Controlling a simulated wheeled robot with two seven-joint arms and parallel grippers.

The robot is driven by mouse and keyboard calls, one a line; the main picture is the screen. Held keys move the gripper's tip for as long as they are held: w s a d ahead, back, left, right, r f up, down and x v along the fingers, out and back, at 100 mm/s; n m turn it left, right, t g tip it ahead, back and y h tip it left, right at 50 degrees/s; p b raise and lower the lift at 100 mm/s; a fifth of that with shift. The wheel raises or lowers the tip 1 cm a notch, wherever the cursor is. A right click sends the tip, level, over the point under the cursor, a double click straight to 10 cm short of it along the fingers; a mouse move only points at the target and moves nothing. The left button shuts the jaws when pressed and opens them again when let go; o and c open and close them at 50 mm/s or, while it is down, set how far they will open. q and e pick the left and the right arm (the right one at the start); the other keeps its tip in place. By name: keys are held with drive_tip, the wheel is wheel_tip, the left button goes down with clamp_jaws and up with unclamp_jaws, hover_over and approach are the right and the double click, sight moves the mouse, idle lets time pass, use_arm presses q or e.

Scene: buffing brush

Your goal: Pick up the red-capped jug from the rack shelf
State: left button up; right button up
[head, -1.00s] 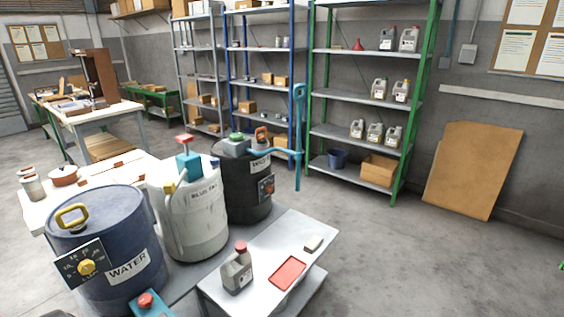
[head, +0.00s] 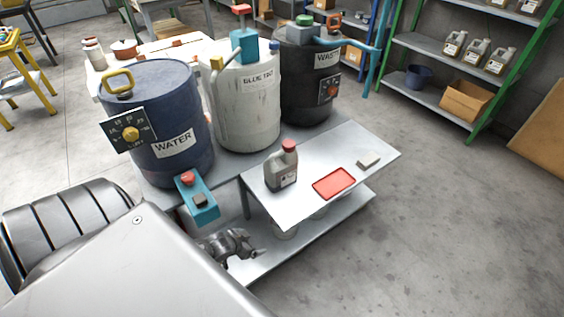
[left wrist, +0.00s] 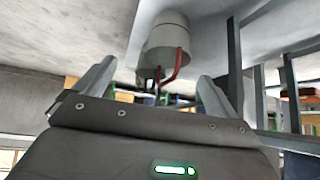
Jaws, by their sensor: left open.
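A grey jug with a red cap (head: 281,168) stands upright on the white side table (head: 315,150), beside a red tray. Several grey jugs (head: 477,52) stand on a shelf of the green rack (head: 410,45) at the upper right; no red cap is clear on them. My left gripper (head: 250,250) is low, near the side table's lower shelf, below and left of the red-capped jug and apart from it. In the left wrist view its two fingers (left wrist: 155,88) are spread with nothing between them. My right gripper is not in view.
A blue WATER drum (head: 165,110), a white drum (head: 247,105) and a black drum (head: 305,85) stand behind the side table. A red tray (head: 334,183) and a small pale block (head: 369,160) lie on it. The floor to the right is clear.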

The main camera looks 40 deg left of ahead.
use_arm(q)
drive_tip(key=w+a+r+t+b, duration=0.2)
drive_tip(key=w+a+r, duration=0.1)
drive_tip(key=w+r, duration=0.4)
drive_tip(key=m+t+h, duration=0.2)
drive_tip(key=t+h, duration=0.2)
approach(277, 162)
drive_tip(key=shift+b+x, duration=0.75)
drive_tip(key=shift+x, duration=1.8)
drive_tip(key=x, duration=0.2)
drive_tip(key=b+x, duration=0.1)
drive_tip(key=x, duration=0.2)
drive_tip(key=shift+s+f, duration=0.15)
drive_tip(key=shift+f, duration=0.2)
drive_tip(key=c, duration=1.4)
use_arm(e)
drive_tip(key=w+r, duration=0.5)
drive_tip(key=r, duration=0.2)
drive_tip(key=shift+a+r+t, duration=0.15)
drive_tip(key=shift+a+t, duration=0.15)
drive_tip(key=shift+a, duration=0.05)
